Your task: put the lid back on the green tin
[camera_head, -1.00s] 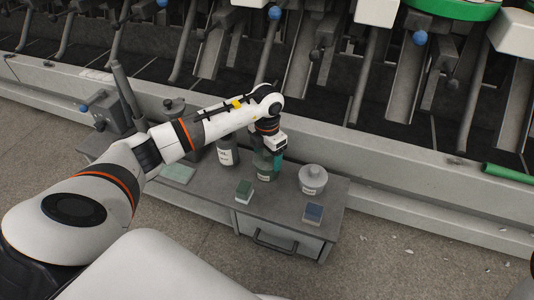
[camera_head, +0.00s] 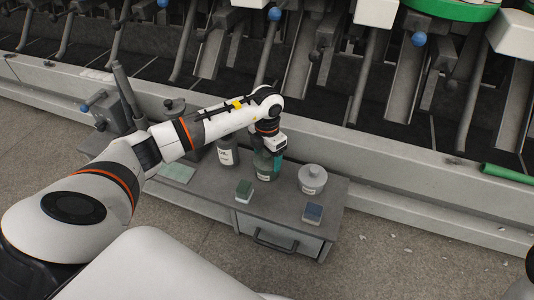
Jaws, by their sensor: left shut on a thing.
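The green tin (camera_head: 262,165) is a dark green round container with a pale label, standing upright at the back of the grey bench, below my left gripper. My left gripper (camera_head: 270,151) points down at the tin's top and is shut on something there. The lid is not clear to see; the wrist and fingers cover that spot, and the held thing appears to be the lid. I cannot tell whether it touches the tin's rim. A teal strip shows at the tin's right side.
A dark labelled jar (camera_head: 227,153) stands close left of the tin. The winding machine runs behind.

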